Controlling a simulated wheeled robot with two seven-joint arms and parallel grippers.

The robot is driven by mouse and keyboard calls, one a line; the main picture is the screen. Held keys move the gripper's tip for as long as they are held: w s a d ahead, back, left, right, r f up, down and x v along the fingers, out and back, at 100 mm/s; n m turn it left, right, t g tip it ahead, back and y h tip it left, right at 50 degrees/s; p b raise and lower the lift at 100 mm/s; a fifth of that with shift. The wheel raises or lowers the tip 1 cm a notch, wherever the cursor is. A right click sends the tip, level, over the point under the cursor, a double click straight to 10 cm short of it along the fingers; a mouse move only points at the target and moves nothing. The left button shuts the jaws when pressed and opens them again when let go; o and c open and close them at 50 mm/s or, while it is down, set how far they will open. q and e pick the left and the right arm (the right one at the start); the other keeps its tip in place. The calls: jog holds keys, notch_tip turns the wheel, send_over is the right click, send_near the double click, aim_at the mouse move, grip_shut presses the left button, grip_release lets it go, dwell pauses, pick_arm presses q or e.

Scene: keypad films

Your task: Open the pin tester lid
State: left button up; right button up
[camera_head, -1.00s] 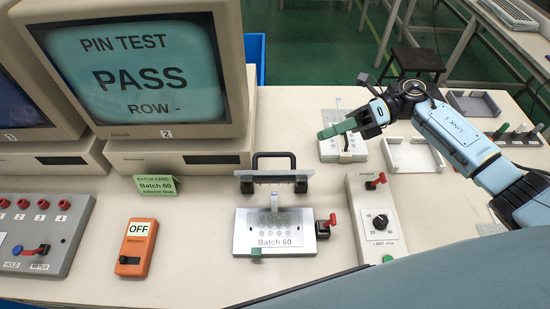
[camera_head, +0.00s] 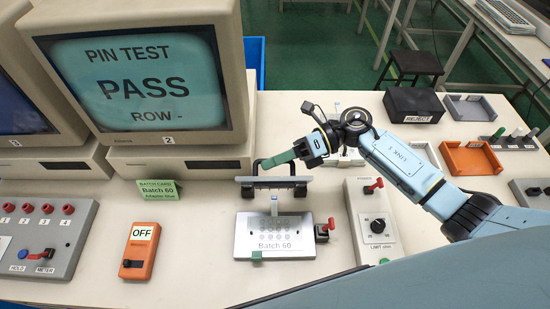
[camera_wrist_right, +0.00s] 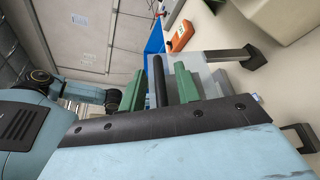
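The pin tester (camera_head: 244,240) sits mid-bench in the head view. Its grey base plate carries a pin pad and a "Batch 60" label. Its grey lid (camera_head: 262,183) shows nearly edge-on at the back of the plate and looks raised. A black bar handle (camera_head: 262,160) stands behind the lid. My right gripper (camera_head: 283,158) is at the handle. In the right wrist view, the handle bar (camera_wrist_right: 159,80) lies between the two green fingers (camera_wrist_right: 160,86), with gaps on both sides, so the gripper is open around it. My left gripper is not in view.
A red-knobbed lever (camera_head: 325,229) is at the tester's right side. Beyond it is a power box (camera_head: 362,225). An orange meter (camera_head: 138,250) reading OFF lies left. A monitor (camera_head: 140,80) showing PASS stands behind left. A black reject box (camera_head: 413,105) and orange tray (camera_head: 470,158) are right.

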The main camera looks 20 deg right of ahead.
grip_shut()
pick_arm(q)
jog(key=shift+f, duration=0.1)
